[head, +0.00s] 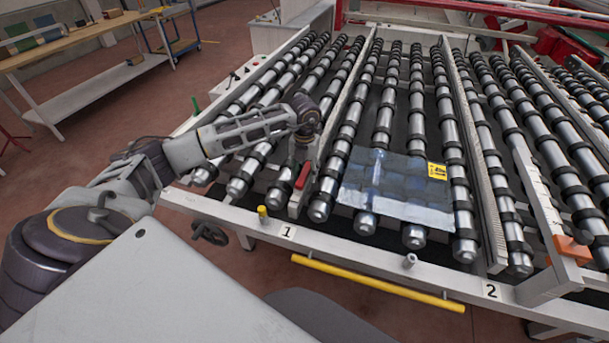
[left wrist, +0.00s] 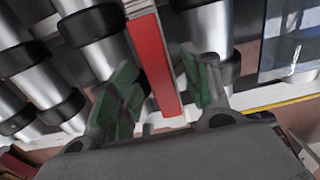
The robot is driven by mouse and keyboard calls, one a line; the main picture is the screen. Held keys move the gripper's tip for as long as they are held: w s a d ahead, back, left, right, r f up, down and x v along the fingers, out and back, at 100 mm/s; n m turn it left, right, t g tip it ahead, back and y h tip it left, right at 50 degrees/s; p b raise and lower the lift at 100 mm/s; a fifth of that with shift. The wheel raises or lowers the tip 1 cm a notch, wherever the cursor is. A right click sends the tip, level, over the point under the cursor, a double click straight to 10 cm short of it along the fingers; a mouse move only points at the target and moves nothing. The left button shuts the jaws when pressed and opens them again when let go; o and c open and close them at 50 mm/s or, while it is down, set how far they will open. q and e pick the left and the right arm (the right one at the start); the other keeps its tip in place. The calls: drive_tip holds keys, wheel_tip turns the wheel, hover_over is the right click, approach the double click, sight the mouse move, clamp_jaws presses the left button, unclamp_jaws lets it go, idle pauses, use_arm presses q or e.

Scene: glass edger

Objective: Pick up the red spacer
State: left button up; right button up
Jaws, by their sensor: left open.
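The red spacer (head: 302,176) is a small red bar at the near left of the roller bed, by the front rail close to label 1. In the left wrist view the red spacer (left wrist: 151,62) is a long red strip with a pale side, running between my fingers. My left gripper (head: 304,155) is above it, pointing down. In the left wrist view my left gripper (left wrist: 163,82) is open, with one green-padded finger on each side of the strip. Contact with the fingers cannot be told. My right gripper is out of view.
A glass sheet (head: 398,187) with a yellow label lies on the rollers right of the spacer. A yellow peg (head: 262,213) stands on the front rail, and a yellow bar (head: 375,283) runs below it. An orange block (head: 573,250) is at far right.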

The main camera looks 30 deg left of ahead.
sight(304, 173)
use_arm(q)
drive_tip(key=c, duration=0.9)
drive_tip(key=shift+c, duration=0.2)
drive_tip(key=shift+r, duration=0.15)
wheel_tip(304, 173, up, 10)
drive_tip(key=b, duration=0.2)
idle(0.4)
